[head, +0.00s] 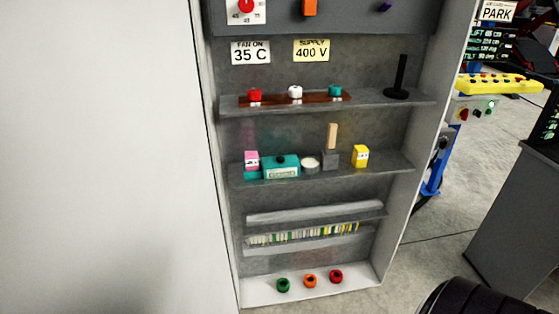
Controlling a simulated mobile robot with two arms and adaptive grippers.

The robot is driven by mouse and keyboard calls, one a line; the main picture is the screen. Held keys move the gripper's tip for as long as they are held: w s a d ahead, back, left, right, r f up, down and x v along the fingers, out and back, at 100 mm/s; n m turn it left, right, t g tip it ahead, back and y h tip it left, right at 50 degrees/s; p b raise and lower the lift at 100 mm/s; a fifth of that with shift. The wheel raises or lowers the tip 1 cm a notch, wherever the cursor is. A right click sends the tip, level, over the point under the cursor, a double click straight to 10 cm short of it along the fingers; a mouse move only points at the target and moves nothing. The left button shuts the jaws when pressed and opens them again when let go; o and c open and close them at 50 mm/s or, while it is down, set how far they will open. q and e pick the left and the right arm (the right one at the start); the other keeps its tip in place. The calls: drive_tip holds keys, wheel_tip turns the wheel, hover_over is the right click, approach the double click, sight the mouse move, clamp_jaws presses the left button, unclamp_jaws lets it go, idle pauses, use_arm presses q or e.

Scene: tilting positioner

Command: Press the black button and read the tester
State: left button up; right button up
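A teal box (281,168) stands on the middle shelf of an open grey cabinet, left of the shelf's centre. It has a small dark spot on top, which may be the black button, and a pale label or display on its front, too small to read. It looks like the tester, but I cannot be sure. Neither of my grippers is in view.
Beside the teal box are a pink-and-teal block (251,164), a round white-topped item (310,163) and a yellow box (360,156). The upper shelf holds a brown strip (318,98) with coloured knobs and a black post (401,80). A white panel (110,150) fills the left.

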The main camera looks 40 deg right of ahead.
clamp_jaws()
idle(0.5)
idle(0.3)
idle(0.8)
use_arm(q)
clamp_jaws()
